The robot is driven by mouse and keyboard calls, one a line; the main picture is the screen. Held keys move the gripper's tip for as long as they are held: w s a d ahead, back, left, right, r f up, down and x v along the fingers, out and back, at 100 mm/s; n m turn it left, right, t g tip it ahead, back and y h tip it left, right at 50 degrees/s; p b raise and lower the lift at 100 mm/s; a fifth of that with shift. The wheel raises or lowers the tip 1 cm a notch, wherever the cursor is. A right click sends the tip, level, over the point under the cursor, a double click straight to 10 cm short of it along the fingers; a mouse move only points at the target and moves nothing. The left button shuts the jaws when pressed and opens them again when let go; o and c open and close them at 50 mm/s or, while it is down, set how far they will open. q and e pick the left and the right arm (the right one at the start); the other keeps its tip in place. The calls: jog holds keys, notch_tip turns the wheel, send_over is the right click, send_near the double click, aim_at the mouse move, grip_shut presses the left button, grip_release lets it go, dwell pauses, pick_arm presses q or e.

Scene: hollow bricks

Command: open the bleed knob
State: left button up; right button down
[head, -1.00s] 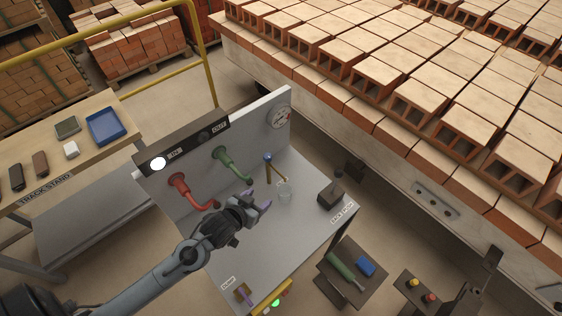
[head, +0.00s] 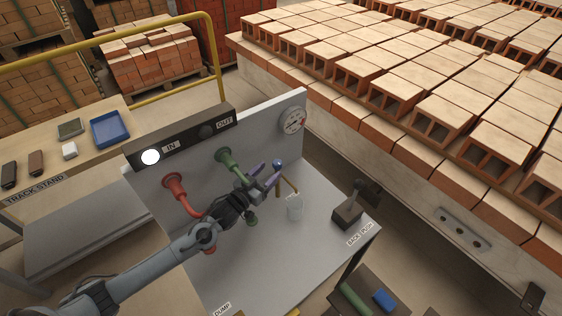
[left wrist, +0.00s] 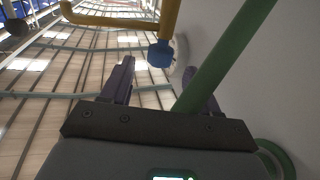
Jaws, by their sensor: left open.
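The bleed knob is a small blue knob (head: 277,163) on a brass pipe (head: 278,182) that stands on the grey bench. It also shows in the left wrist view as a blue cap (left wrist: 160,54) on the yellow pipe, beyond the fingers. My left gripper (head: 266,174) is open, its purple fingers close to the knob on its left side. In the left wrist view the fingers (left wrist: 168,84) are apart, and the knob lies ahead of the gap between them, not visibly touched. My right gripper is not in view.
A green valve handle (head: 233,168) runs beside my gripper and crosses near the right finger in the wrist view. A red handle (head: 180,193) stands left. A clear cup (head: 295,207) and dark block (head: 347,214) stand right. A gauge (head: 293,120) is on the back panel.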

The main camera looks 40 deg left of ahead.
aim_at(280, 161)
pick_arm(q)
jog(key=shift+w+b, duration=0.4)
jog(key=shift+w, duration=3.4)
jog(key=shift+c, duration=0.2)
jog(key=c, duration=0.9)
